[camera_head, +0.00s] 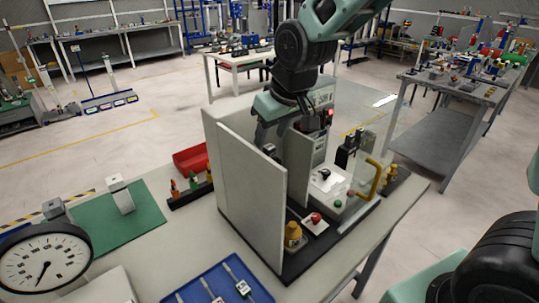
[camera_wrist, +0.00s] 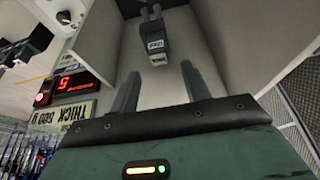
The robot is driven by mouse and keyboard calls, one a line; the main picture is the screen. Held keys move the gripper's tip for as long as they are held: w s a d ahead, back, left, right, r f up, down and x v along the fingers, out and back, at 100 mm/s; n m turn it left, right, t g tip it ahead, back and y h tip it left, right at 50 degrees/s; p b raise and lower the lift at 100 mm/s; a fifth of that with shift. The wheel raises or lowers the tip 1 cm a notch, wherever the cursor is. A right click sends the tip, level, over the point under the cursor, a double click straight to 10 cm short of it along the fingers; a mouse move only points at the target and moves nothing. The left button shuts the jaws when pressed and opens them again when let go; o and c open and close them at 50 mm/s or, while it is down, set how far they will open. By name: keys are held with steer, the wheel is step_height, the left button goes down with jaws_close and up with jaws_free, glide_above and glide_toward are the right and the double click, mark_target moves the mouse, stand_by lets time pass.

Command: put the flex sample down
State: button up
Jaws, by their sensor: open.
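In the wrist view, a small dark grey piece with a white printed label (camera_wrist: 154,38), which may be the flex sample, is between pale walls, just beyond my fingertips. My gripper (camera_wrist: 161,70) is open, its two dark fingers apart with nothing between them. The piece does not appear to be held; I cannot tell what supports it. In the head view, my arm reaches down behind the tall pale wall (camera_head: 250,190) of a bench fixture. That wall and my wrist hide my fingers and the sample there.
The fixture has a yellow handle (camera_head: 374,180) and a red button (camera_head: 316,218). A red display (camera_wrist: 75,85) is left in the wrist view. A blue tray (camera_head: 178,292), green mat (camera_head: 95,235), red bin (camera_head: 190,159) and dial gauge (camera_head: 42,262) occupy the bench's left side.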

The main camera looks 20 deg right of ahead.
mark_target(270, 147)
steer(key=f, duration=0.2)
steer(key=f+p, duration=0.1)
steer(key=shift+w+f, duration=0.25)
steer(key=shift+f, duration=0.1)
steer(key=shift+w+a+f, duration=0.1)
steer(key=shift+w+f, duration=0.15)
steer(key=shift+f, duration=0.35)
jaws_close()
step_height(270, 147, up, 10)
steer(key=shift+r+b, duration=0.1)
steer(key=shift+b, duration=0.55)
